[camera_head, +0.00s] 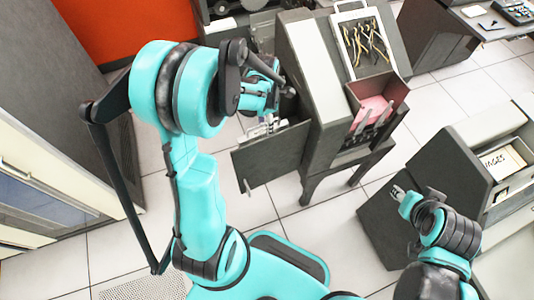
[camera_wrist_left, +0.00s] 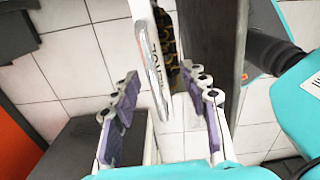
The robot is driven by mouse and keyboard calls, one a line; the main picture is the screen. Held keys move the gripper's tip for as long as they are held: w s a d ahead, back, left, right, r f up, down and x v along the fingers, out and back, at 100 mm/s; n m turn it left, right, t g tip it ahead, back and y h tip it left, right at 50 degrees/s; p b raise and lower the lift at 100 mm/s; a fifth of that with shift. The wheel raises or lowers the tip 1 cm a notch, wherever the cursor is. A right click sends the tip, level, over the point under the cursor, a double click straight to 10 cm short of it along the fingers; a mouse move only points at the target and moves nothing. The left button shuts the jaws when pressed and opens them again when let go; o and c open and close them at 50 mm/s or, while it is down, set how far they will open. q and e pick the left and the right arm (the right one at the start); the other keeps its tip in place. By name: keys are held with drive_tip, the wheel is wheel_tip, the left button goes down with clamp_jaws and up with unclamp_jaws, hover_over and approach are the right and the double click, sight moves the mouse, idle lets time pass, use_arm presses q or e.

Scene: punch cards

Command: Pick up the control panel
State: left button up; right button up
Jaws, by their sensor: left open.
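In the left wrist view a pale panel edge with dark lettering (camera_wrist_left: 153,60) runs down between the fingers, with yellow and black parts behind it. It looks like a control panel seen edge-on. My left gripper (camera_wrist_left: 163,112) is open, its purple-padded fingers on either side of that edge; I cannot tell if they touch it. In the head view my left gripper (camera_head: 262,128) is at the top of a grey hinged door, partly hidden by my arm. A white-framed panel with yellow and black wires (camera_head: 363,48) leans on the grey machine. My right gripper (camera_head: 398,192) is small and its jaws are unclear.
The grey door (camera_head: 272,154) stands open from the machine (camera_head: 310,80); it appears as a dark slab (camera_wrist_left: 213,40) right of the panel edge. A bin with pink cards (camera_head: 375,108) is on the machine. A dark cabinet (camera_head: 400,225) stands near my right arm. Tiled floor is free between.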

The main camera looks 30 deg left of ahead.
sight(263, 131)
use_arm(q)
drive_tip(key=f, duration=0.1)
drive_tip(key=f+b, duration=0.1)
drive_tip(key=f, duration=0.1)
drive_tip(key=f+b, duration=0.1)
drive_tip(key=f, duration=0.1)
drive_tip(key=shift+w+a+f, duration=0.1)
drive_tip(key=shift+a+f, duration=0.05)
drive_tip(key=shift+a, duration=0.25)
clamp_jaws()
